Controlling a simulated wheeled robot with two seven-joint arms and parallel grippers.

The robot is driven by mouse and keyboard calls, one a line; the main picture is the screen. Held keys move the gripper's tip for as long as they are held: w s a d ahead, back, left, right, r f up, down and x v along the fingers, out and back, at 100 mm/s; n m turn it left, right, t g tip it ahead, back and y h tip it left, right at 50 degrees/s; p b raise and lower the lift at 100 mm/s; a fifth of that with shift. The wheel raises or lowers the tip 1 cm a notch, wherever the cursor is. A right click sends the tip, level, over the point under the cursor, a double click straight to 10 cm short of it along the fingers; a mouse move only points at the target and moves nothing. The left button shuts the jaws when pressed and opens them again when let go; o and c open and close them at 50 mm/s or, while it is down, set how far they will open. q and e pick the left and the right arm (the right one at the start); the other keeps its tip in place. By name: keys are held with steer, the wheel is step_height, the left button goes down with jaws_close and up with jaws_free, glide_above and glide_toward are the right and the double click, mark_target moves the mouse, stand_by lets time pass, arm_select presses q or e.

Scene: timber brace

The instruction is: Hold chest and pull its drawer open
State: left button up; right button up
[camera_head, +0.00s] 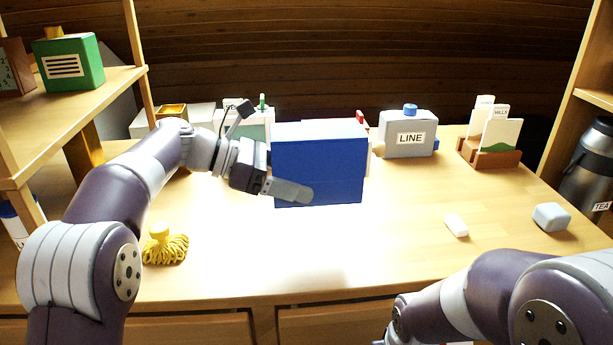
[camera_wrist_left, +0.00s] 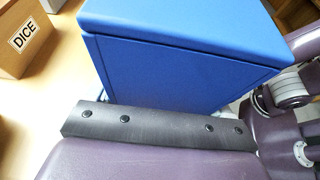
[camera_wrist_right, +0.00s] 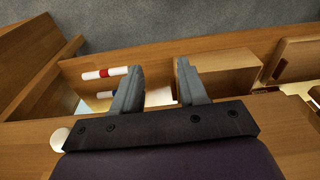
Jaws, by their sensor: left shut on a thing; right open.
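The blue chest (camera_head: 320,165) stands upright on the table, with a plain blue face toward me. My left gripper (camera_head: 296,192) is at its lower left, with one finger lying across the front face. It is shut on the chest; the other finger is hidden. In the left wrist view the blue chest (camera_wrist_left: 180,60) fills the upper middle, and the fingertips do not show. No drawer front or handle of the chest is clearly visible. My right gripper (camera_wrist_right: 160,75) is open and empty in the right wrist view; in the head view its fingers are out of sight.
A grey LINE box (camera_head: 407,135) and a card holder (camera_head: 490,150) stand to the chest's right. A yellow tasselled thing (camera_head: 165,246), a white block (camera_head: 456,225) and a grey block (camera_head: 551,217) lie on the table. The right wrist view shows a red-and-white cylinder (camera_wrist_right: 104,73) beyond my fingers.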

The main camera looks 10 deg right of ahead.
arm_select(q)
steer(key=p, duration=0.3)
glide_above(256, 231)
steer(key=d, duration=0.1)
steer(key=shift+a+p, duration=0.3)
steer(key=shift+a, duration=0.2)
steer(key=shift+f, duration=0.1)
step_height(256, 231, down, 11)
steer(key=b, duration=1)
steer(key=shift+r, duration=0.2)
stand_by(0.7)
